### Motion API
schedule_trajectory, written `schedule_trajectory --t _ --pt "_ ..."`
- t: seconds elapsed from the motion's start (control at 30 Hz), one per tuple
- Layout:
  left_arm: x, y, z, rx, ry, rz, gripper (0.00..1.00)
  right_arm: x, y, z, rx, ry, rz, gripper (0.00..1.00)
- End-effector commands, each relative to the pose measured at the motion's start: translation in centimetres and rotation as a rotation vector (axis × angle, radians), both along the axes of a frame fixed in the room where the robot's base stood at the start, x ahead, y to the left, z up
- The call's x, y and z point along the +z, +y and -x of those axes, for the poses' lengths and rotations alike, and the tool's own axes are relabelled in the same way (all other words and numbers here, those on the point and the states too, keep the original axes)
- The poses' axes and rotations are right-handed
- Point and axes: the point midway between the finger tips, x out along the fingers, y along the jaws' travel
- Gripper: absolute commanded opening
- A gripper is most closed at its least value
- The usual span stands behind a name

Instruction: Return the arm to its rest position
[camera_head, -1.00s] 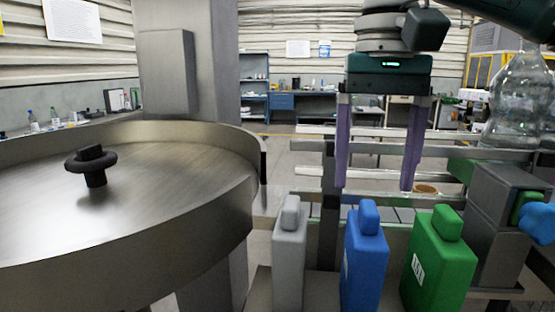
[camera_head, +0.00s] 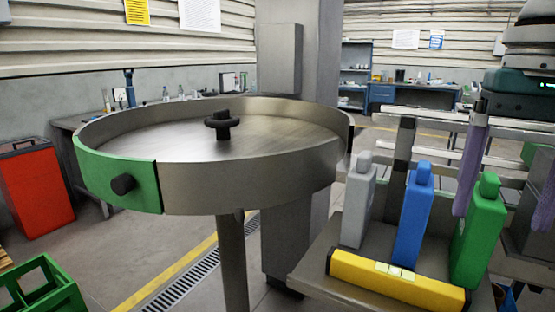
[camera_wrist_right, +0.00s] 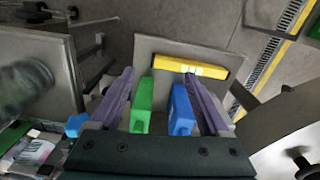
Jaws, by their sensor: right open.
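My right gripper (camera_head: 500,222) is at the right edge of the head view, pointing down. Its two purple fingers are spread, with nothing between them that I can see gripped. In the right wrist view the open fingers (camera_wrist_right: 160,73) have the green bottle (camera_wrist_right: 142,103) and the blue bottle (camera_wrist_right: 181,108) between them in the picture; whether the fingers touch either, I cannot tell. My right arm above the gripper is mostly cut off by the frame. My left gripper is in neither view.
Grey (camera_head: 357,202), blue (camera_head: 412,215) and green (camera_head: 478,235) bottles stand upright on a grey shelf (camera_head: 322,248); a yellow bottle (camera_head: 395,277) lies in front. A round steel table (camera_head: 250,187) stands left. A red bin (camera_head: 37,185) and green crate (camera_head: 45,290) are further left.

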Motion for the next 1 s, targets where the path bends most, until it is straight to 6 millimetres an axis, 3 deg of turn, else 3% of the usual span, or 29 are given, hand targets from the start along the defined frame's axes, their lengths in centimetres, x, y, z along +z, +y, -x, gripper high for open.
schedule_trajectory --t 0.37,0.6,0.7,0.83,1.0 --pt "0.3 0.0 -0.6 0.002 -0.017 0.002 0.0 -7.2 5.6 2.8 0.323 -0.05 -0.049 0.8" --pt "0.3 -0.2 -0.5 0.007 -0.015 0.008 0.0 -12.4 10.7 7.6 0.561 -0.162 -0.142 0.8" --pt "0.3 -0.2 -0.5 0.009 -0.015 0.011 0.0 -13.9 11.9 10.1 0.619 -0.231 -0.167 0.8" --pt "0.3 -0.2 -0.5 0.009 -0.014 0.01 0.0 -14.9 11.7 13.0 0.644 -0.301 -0.151 0.8" --pt "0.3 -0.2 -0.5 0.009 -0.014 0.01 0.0 -15.5 9.5 16.2 0.639 -0.333 -0.078 0.8"
